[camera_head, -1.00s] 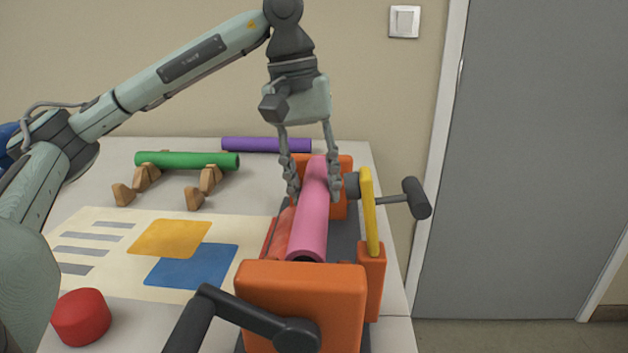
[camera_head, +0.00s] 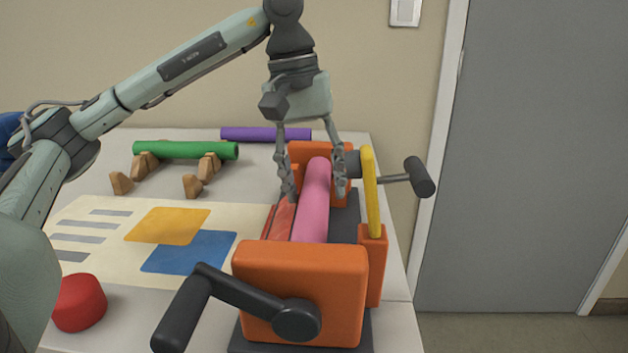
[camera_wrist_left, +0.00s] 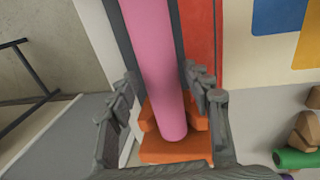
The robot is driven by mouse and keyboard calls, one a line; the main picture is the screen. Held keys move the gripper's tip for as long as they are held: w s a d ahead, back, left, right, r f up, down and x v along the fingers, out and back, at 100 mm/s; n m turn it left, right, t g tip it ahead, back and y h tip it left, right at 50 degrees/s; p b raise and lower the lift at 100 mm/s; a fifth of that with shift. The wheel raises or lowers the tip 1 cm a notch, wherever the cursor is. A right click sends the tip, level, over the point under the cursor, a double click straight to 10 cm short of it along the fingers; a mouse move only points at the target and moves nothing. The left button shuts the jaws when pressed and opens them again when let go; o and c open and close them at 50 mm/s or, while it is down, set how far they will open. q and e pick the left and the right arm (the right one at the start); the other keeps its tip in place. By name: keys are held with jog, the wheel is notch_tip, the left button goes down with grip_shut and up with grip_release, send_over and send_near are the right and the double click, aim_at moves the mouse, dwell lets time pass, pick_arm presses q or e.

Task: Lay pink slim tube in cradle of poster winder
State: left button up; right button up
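The pink slim tube (camera_head: 314,200) lies lengthwise in the poster winder, between its orange front block (camera_head: 300,292) and the orange block at the back. The front block hides the tube's near end. My left gripper (camera_head: 316,190) is above the winder, with its fingers spread on either side of the tube. In the left wrist view the tube (camera_wrist_left: 157,70) runs between the two fingers (camera_wrist_left: 160,98), with gaps on both sides, so the gripper is open. My right gripper is not in view.
A yellow bar (camera_head: 371,195) stands upright at the winder's right side. A black crank (camera_head: 235,300) sticks out in front. A green tube (camera_head: 187,150) rests on wooden supports, and a purple tube (camera_head: 265,134) lies behind. A poster (camera_head: 85,225) and red cylinder (camera_head: 79,302) are at left.

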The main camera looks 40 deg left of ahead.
pick_arm(q)
jog(key=shift+o, duration=0.5)
jog(key=shift+r, duration=0.2)
notch_tip(320, 180, up, 11)
jog(key=s+a, duration=0.1)
jog(key=shift+a+r, duration=0.2)
jog(key=shift+a, duration=0.1)
